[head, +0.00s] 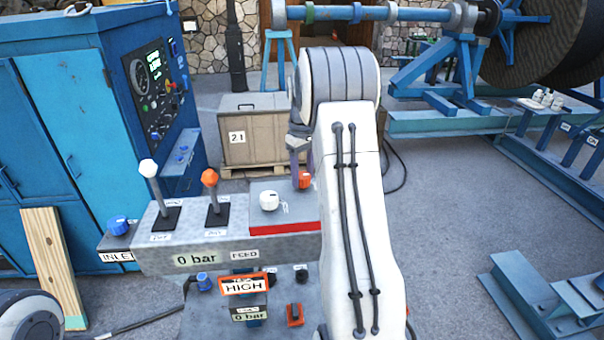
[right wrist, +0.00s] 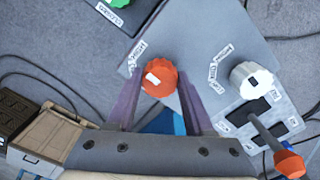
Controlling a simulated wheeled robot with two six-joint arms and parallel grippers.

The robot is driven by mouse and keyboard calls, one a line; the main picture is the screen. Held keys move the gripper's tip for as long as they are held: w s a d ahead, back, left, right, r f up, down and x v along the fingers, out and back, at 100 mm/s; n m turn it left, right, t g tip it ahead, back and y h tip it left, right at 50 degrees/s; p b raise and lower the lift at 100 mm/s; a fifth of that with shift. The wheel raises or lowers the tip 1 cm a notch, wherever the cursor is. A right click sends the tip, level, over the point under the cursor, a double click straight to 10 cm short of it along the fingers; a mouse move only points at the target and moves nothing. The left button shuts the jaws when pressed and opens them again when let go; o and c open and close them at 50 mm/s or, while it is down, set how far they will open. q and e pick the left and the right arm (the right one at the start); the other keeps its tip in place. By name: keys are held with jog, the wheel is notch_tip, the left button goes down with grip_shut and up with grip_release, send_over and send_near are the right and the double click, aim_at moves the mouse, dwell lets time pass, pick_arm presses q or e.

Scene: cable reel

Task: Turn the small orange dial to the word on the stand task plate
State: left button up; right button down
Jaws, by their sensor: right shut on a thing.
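The small orange dial (head: 305,181) is on the grey console top at its right end. It shows in the right wrist view (right wrist: 162,74) with a white mark on its left part; a small label beside it is too small to read surely. My right gripper (head: 299,172) points down at the dial, and its purple fingers (right wrist: 160,100) are shut on it, one on each side. The orange-framed task plate (head: 243,286) on the stand reads HIGH. My left gripper is not in view.
A white dial (head: 268,200), an orange-knobbed lever (head: 210,178) and a white-knobbed lever (head: 149,170) stand left of the orange dial. A blue knob (head: 118,224) is at the console's left end. A wooden crate (head: 268,128) stands behind.

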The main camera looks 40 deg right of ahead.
aim_at(302, 174)
jog(key=shift+w+r, duration=0.15)
jog(key=shift+w, duration=0.05)
jog(key=shift+c, duration=2.3)
grip_release()
jog(key=shift+o, duration=0.9)
jog(key=shift+s, duration=0.1)
notch_tip(302, 174, up, 9)
jog(key=shift+f+b, duration=0.1)
jog(key=shift+b, duration=0.95)
jog(key=shift+r, duration=0.8)
